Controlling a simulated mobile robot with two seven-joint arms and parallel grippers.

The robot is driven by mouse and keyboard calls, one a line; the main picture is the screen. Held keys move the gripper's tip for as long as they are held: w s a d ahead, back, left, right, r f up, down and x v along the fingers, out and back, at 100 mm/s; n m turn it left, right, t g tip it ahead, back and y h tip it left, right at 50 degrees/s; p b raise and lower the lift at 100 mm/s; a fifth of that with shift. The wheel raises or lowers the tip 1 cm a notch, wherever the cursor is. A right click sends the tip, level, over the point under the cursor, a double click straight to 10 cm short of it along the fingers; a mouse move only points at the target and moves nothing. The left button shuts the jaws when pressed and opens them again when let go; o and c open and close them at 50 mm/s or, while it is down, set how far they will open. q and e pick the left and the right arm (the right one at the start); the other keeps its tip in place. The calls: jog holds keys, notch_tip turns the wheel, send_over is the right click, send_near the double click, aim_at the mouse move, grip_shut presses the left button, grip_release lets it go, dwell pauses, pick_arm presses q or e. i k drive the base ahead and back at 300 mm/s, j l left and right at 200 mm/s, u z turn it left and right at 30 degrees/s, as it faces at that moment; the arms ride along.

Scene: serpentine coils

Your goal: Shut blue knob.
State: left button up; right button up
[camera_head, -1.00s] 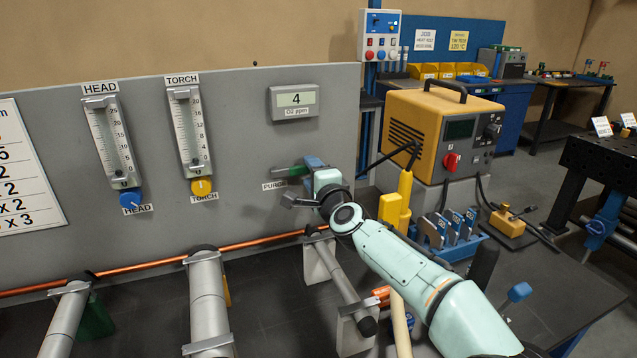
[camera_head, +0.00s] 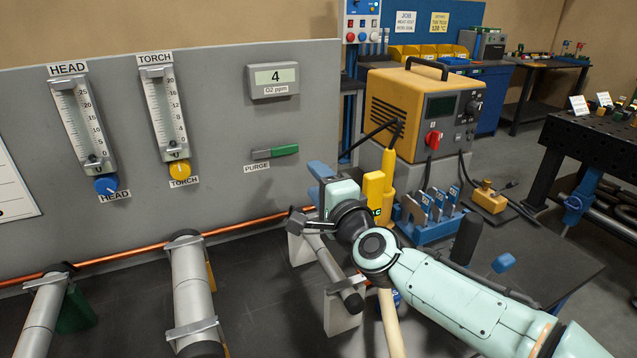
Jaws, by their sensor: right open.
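The blue knob (camera_head: 106,184) sits at the bottom of the HEAD flow meter (camera_head: 82,121) on the grey panel, at the left; a white mark shows on it. Its "HEAD" label is just below. My right gripper (camera_head: 308,198) is open and empty, in front of the panel's lower right, well to the right of the blue knob and touching nothing that I can make out. One finger shows blue, the other dark. My left gripper is not in view.
A yellow knob (camera_head: 179,170) sits under the TORCH meter (camera_head: 164,109). A green PURGE lever (camera_head: 284,150) is up and left of my right gripper. A copper pipe (camera_head: 136,252) runs along the panel's foot. The panel before the knob is unobstructed.

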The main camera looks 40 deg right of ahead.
aim_at(106, 184)
jog(key=k+j, duration=1.15)
jog(key=j, duration=0.25)
